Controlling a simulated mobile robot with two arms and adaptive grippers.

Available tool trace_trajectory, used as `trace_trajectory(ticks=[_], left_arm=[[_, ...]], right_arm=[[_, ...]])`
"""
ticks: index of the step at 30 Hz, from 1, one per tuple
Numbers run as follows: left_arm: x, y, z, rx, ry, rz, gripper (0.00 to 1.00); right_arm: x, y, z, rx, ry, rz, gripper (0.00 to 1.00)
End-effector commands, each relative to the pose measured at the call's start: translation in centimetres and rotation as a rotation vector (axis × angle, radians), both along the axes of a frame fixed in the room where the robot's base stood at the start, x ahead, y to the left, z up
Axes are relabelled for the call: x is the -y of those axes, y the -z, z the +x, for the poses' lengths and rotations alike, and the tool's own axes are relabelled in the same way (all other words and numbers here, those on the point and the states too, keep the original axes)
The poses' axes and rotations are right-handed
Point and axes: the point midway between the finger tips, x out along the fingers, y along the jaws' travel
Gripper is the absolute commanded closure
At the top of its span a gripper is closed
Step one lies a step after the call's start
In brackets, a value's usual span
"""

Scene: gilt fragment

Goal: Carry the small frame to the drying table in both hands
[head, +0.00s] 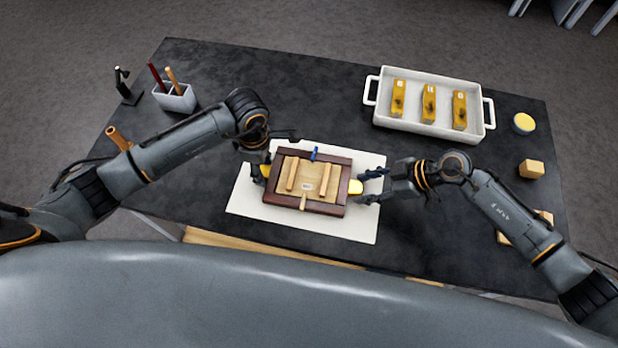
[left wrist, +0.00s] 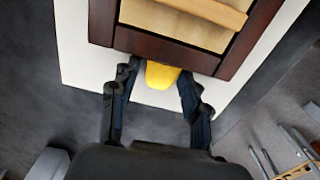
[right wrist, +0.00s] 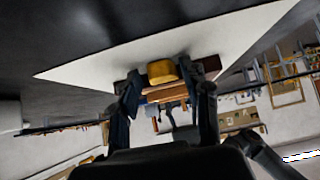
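The small frame (head: 342,193) has a dark red-brown wooden border, a pale panel and light wooden bars. It lies flat on a white sheet (head: 250,204) on the dark table. A yellow tab sticks out on its left side and another on its right. My left gripper (left wrist: 158,84) is open, its fingers on either side of the left yellow tab (left wrist: 161,75) with gaps showing. My right gripper (head: 371,185) is open at the right yellow tab (head: 355,187); in the right wrist view its fingers flank this tab (right wrist: 162,72). I cannot identify a drying table.
A white tray (head: 377,110) with several yellow blocks stands at the back right. A round yellow-topped tin (head: 524,123) and wooden blocks (head: 532,168) lie right. A holder with sticks (head: 176,99) and a black stand (head: 128,88) are back left. The back middle is clear.

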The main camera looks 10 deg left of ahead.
Motion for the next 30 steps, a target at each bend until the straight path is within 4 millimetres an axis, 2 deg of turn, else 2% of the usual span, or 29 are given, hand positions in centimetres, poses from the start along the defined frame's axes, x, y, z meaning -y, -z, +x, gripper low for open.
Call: trace_trajectory(ticks=[1,5,6,17,30], left_arm=[[0.0,0.0,0.0,0.0,0.0,0.0,0.7],[0.0,0.0,0.0,0.0,0.0,0.0,0.96],[0.0,0.0,0.0,0.0,0.0,0.0,1.0],[0.0,-0.4,0.1,0.001,0.0,-0.001,1.0],[0.0,-4.5,0.0,0.001,0.0,0.0,1.0]], right_arm=[[0.0,0.0,0.0,0.0,0.0,0.0,0.7],[0.0,0.0,0.0,0.0,0.0,0.0,0.96],[0.0,0.0,0.0,0.0,0.0,0.0,1.0],[0.0,-0.4,0.0,0.001,0.001,0.001,1.0],[0.0,-4.5,0.0,0.0,0.0,0.001,1.0]])
